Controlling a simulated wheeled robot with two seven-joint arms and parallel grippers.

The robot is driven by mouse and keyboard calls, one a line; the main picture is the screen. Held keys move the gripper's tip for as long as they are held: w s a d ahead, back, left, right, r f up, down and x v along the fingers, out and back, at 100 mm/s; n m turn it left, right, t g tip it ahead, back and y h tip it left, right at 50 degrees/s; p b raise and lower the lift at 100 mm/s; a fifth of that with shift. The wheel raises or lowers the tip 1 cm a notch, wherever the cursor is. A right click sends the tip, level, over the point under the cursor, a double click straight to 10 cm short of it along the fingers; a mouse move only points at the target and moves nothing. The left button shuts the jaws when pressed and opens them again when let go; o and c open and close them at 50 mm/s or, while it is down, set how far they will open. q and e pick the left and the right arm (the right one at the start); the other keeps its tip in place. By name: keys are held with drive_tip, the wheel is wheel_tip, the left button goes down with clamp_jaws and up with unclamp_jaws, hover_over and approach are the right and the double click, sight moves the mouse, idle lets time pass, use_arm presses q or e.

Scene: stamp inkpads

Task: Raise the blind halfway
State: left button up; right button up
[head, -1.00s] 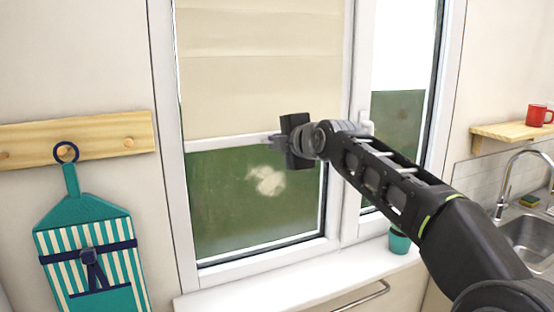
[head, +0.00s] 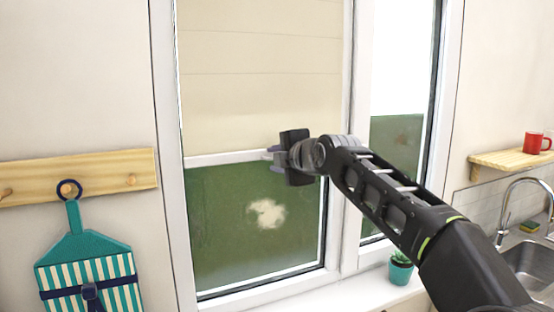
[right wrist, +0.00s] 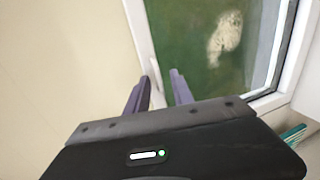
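The cream blind (head: 262,90) hangs over the upper part of the left window pane, with a pale bar (head: 225,157) along its lower edge. Green shows through the glass below it. My right gripper (head: 270,154) is at this bar, near its right end, with its fingers around it. In the right wrist view, the two purple fingers (right wrist: 160,90) are on either side of the pale bar (right wrist: 146,50), and the blind (right wrist: 65,70) fills the left side. The exact finger contact is hard to see. My left gripper is out of view.
The window's middle post (head: 350,200) stands right of the gripper. A small potted plant (head: 400,267) stands on the sill (head: 340,295). A peg rack (head: 105,172) with a striped apron-like item (head: 90,270) hangs at left. A red mug (head: 537,142) and sink are at right.

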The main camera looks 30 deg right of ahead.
drive_tip(key=b+v, duration=0.2)
drive_tip(key=v, duration=0.5)
drive_tip(key=shift+s+b, duration=0.35)
drive_tip(key=shift+b, duration=0.05)
idle(0.4)
